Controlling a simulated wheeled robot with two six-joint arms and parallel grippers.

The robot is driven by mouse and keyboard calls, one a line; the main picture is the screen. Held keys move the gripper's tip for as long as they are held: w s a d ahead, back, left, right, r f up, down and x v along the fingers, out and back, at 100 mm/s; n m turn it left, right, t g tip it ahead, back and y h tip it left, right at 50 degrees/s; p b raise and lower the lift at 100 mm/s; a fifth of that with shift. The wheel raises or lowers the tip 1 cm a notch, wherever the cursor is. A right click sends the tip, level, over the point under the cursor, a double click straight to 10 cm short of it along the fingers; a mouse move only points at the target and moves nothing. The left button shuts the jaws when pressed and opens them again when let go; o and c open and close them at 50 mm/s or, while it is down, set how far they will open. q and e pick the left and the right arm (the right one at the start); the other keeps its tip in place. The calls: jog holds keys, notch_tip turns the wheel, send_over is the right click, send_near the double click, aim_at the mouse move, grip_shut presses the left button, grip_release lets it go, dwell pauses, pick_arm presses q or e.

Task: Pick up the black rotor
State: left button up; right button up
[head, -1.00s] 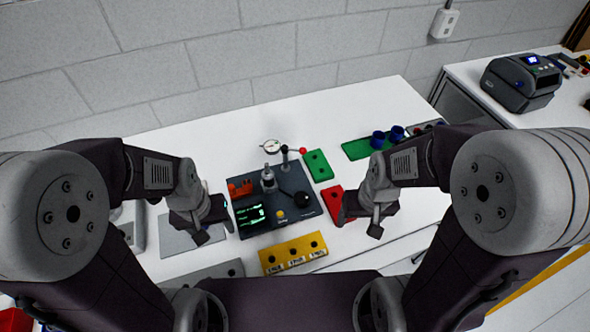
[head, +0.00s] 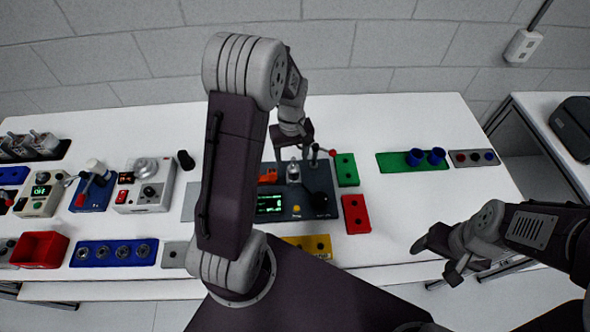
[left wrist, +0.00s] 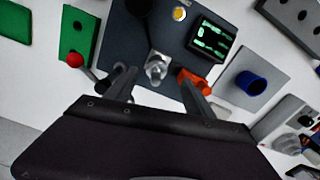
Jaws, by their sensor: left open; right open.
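A small black cylindrical piece (head: 186,160) stands on the table left of my left arm in the head view; I cannot tell whether it is the rotor. The dark station (head: 287,210) carries a screen, an orange part, a silver fixture (head: 293,172) and a black knob (head: 320,200). My left gripper (head: 295,152) is open and empty over the station's far edge. In the left wrist view, its spread fingers (left wrist: 160,92) have the silver fixture (left wrist: 157,68) between and beyond them; contact is unclear. My right gripper (head: 440,262) is open and empty near the table's front edge.
Left of my arm stand a white device (head: 145,187), a blue tray with round recesses (head: 115,252) and a red bin (head: 40,250). Green (head: 347,170) and red (head: 356,214) blocks flank the station. A blue cylinder (left wrist: 251,83) stands on a grey plate.

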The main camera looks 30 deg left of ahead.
aim_at(293, 164)
pick_arm(q)
jog(key=shift+w+d+f, duration=0.2)
jog(key=shift+d, duration=0.05)
jog(key=shift+w+f, duration=0.1)
jog(key=shift+f, duration=0.1)
jog(key=f, duration=0.1)
jog(key=f+p, duration=0.1)
jog(key=f, duration=0.2)
jog(key=shift+a, duration=0.25)
jog(key=shift+f, duration=0.35)
jog(key=shift+w+d, duration=0.1)
jog(key=shift+d, duration=0.05)
jog(key=c, duration=0.9)
grip_shut()
